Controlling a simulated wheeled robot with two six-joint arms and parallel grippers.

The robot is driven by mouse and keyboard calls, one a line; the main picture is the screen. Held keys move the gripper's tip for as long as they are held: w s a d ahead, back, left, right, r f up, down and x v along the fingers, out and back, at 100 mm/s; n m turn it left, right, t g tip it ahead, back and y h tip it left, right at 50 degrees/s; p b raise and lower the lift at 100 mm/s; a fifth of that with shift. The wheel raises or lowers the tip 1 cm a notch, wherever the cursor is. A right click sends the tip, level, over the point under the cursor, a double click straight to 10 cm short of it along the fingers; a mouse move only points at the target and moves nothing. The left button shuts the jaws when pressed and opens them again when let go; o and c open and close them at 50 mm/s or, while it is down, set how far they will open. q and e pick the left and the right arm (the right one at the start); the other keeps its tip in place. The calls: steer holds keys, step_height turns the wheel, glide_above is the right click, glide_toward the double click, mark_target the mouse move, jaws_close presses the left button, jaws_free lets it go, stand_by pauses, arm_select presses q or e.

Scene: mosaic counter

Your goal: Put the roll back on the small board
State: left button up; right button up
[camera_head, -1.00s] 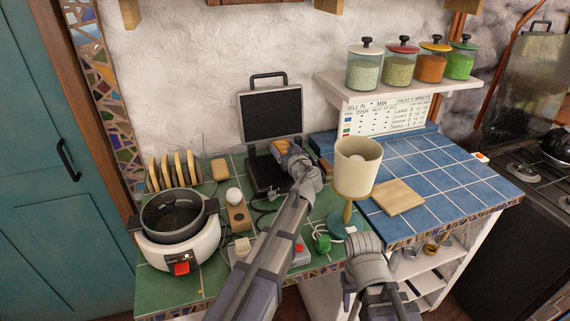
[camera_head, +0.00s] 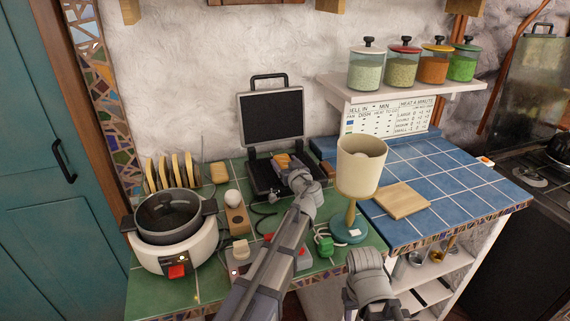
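The golden-brown roll (camera_head: 283,160) shows at the open black grill (camera_head: 262,181), low in front of its raised lid. My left gripper (camera_head: 290,168) is at the roll and appears shut on it; my own wrist hides the fingertips. Whether the roll touches the grill plate cannot be told. The small board (camera_head: 403,201), a square of pale wood, lies bare on the blue-tiled counter to the right. Only part of my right arm shows at the bottom right; its gripper is not visible.
A cream-shaded lamp (camera_head: 361,165) stands between the grill and the board. A pot-topped cooker (camera_head: 176,240), a rack of toast slices (camera_head: 171,172) and a bread-like piece (camera_head: 219,172) are on the left. Jars stand on a shelf (camera_head: 405,95). Blue tiles around the board are clear.

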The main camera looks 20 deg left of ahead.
arm_select(q)
steer(key=o, duration=0.3)
steer(key=shift+o, duration=0.2)
steer(key=shift+d+p+v, duration=0.2)
steer(key=shift+p+v, duration=0.2)
steer(key=shift+v, duration=3.45)
